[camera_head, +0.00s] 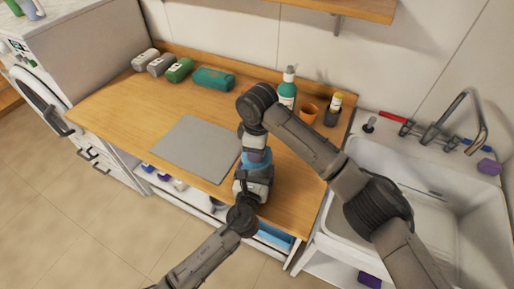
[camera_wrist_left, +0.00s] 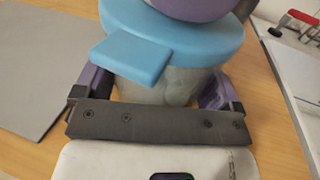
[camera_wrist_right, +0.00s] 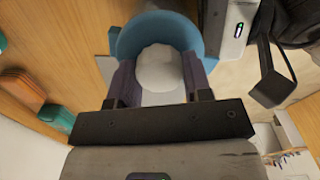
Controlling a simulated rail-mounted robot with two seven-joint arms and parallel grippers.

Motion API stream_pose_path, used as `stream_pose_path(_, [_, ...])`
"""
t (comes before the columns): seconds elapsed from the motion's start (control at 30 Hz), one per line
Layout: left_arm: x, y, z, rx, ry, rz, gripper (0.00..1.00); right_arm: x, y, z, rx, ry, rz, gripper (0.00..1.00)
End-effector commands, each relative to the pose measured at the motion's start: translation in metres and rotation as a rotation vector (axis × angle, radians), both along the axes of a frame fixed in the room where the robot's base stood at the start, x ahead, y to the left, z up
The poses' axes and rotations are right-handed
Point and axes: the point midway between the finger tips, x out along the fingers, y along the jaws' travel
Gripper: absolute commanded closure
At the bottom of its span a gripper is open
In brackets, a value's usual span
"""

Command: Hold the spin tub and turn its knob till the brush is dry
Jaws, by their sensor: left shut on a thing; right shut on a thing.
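The spin tub, with a blue lid (camera_head: 262,159), stands on the wooden counter beside the grey mat. In the left wrist view its pale grey body (camera_wrist_left: 160,87) sits between the purple fingers of my left gripper (camera_wrist_left: 158,88), which is shut on it below the lid. A flat blue tab (camera_wrist_left: 130,55) sticks out from the lid. My right gripper (camera_wrist_right: 158,85) comes from above, shut on the round white knob (camera_wrist_right: 160,68); the blue lid (camera_wrist_right: 165,32) shows around it. The brush is not visible.
The grey mat (camera_head: 198,148) lies left of the tub. A white sink (camera_head: 440,215) is at right.

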Motion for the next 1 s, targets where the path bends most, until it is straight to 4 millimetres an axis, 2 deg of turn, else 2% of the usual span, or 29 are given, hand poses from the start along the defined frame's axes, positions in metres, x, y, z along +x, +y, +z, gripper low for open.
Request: stream_pose_path(1.0, [0.0006,0.0007,0.0002,0.001,0.0,0.002,0.43,-0.0008,0.0009,0.0003,0.001,0.005,-0.964,0.78])
